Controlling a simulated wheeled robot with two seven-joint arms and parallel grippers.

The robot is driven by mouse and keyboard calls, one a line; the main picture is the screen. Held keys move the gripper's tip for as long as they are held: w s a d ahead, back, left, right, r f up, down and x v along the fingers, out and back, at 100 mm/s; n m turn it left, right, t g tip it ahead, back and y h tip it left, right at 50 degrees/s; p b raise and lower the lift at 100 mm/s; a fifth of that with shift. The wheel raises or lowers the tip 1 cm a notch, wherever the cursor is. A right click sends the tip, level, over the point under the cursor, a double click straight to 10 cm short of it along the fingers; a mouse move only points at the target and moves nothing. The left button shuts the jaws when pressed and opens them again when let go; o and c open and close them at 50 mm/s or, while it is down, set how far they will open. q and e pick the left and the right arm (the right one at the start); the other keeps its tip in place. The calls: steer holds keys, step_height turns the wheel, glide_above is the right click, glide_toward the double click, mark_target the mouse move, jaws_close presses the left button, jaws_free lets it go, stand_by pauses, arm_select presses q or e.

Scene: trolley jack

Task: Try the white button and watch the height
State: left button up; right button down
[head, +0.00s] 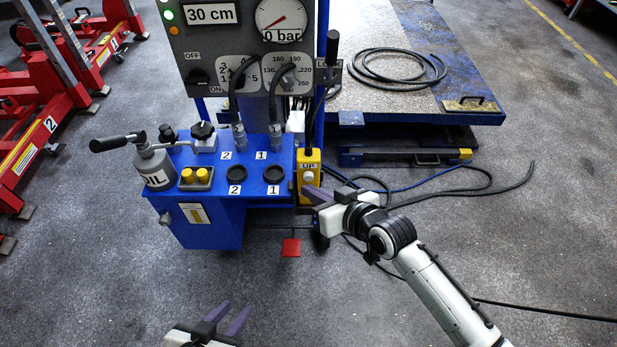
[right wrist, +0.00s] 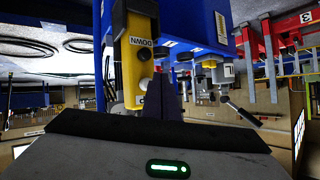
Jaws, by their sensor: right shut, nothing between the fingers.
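The yellow pendant (head: 309,168) hangs at the right side of the blue cabinet, with an "UP" label and a pale button (head: 308,177) below it. In the right wrist view the yellow pendant (right wrist: 131,75) shows a "DOWN" label and a dark button. The height display (head: 211,14) reads 30 cm. My right gripper (head: 308,196) is shut and empty, its fingertips at the pendant's lower front; I cannot tell whether they touch it. In its wrist view the fingers (right wrist: 162,92) stand close before the pendant. My left gripper (head: 228,318) is open and empty at the bottom, away from the cabinet.
The blue cabinet (head: 215,225) carries an oil can (head: 153,168), yellow plugs, hoses and round ports. A pressure gauge (head: 282,18) is above. A red pedal (head: 291,248) is on the floor. Cables lie right of the pendant. Red jacks (head: 40,130) stand left.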

steer(key=shift+w, duration=0.15)
steer(key=shift+w, duration=0.25)
steer(key=shift+w+r, duration=0.1)
steer(key=shift+w, duration=0.55)
stand_by(2.1)
steer(key=shift+s, duration=0.1)
stand_by(0.3)
steer(key=shift+s+p, duration=0.65)
steer(key=shift+s, duration=0.3)
